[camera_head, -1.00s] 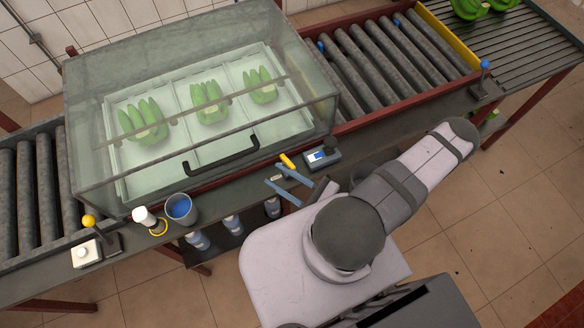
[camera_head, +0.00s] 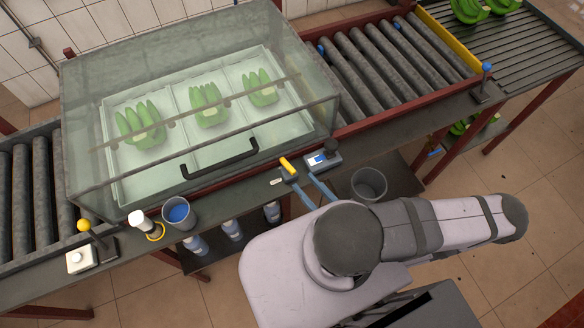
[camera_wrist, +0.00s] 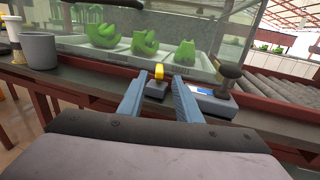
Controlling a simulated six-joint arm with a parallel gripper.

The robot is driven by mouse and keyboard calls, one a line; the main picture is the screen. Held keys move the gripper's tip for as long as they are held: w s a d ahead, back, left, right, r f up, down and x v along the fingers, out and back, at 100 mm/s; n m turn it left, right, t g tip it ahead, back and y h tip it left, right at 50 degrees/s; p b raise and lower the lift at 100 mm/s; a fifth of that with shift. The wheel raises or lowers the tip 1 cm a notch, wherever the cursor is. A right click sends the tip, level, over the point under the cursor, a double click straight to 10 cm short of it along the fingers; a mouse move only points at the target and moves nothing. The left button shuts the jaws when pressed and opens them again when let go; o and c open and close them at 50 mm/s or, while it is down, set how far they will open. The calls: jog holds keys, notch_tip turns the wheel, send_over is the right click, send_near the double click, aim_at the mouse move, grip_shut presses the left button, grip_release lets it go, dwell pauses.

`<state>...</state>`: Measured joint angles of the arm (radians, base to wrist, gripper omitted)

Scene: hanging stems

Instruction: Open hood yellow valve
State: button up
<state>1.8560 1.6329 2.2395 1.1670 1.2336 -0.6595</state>
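The yellow valve (camera_head: 287,164) is a small yellow handle on a dark base at the front ledge of the hood. In the wrist view the yellow valve (camera_wrist: 159,72) stands upright, framed between my two blue fingers. My gripper (camera_head: 300,177) is open, with its fingertips close to the valve; I cannot tell whether either finger touches it. In the wrist view my gripper (camera_wrist: 159,80) holds nothing visible. The clear hood (camera_head: 130,70) is down over trays of green bananas, and its black handle (camera_head: 220,160) is at the front.
A device with a blue-lit screen (camera_head: 320,158) sits just right of the valve. A grey cup (camera_head: 180,212), a white bottle (camera_head: 143,222) and a yellow-ball lever (camera_head: 84,226) stand to the left. A bin (camera_head: 369,184) is below right. Rollers (camera_head: 380,60) run behind right.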

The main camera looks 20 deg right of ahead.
aim_at(294, 173)
jog(key=shift+x, duration=3.55)
jog(key=shift+a, duration=0.1)
grip_shut()
